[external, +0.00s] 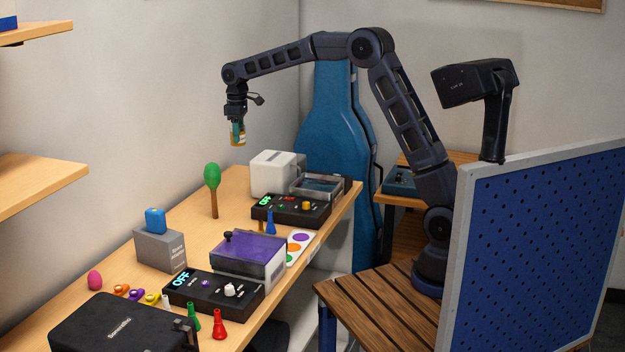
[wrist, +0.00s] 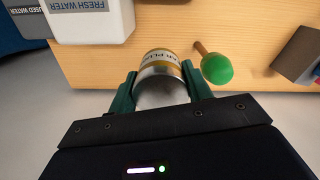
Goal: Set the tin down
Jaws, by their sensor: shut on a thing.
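The tin (external: 238,137) is a small can with a yellowish label; in the wrist view the tin (wrist: 161,75) shows its bare metal end and a label band with partly readable print. My gripper (external: 237,128) is shut on it, one green finger on each side, as the wrist view shows at my gripper (wrist: 160,88). It holds the tin in the air, well above the wooden table (external: 205,238), near its far left end. Nothing shows under the tin in contact with it.
A green maraca-like stick (external: 212,180) stands nearby on the table. A white container (external: 278,173), black control boxes (external: 291,210) and a purple-topped case (external: 249,256) stand on it too. A grey box (external: 160,250) sits at the left. Bare wood lies between them.

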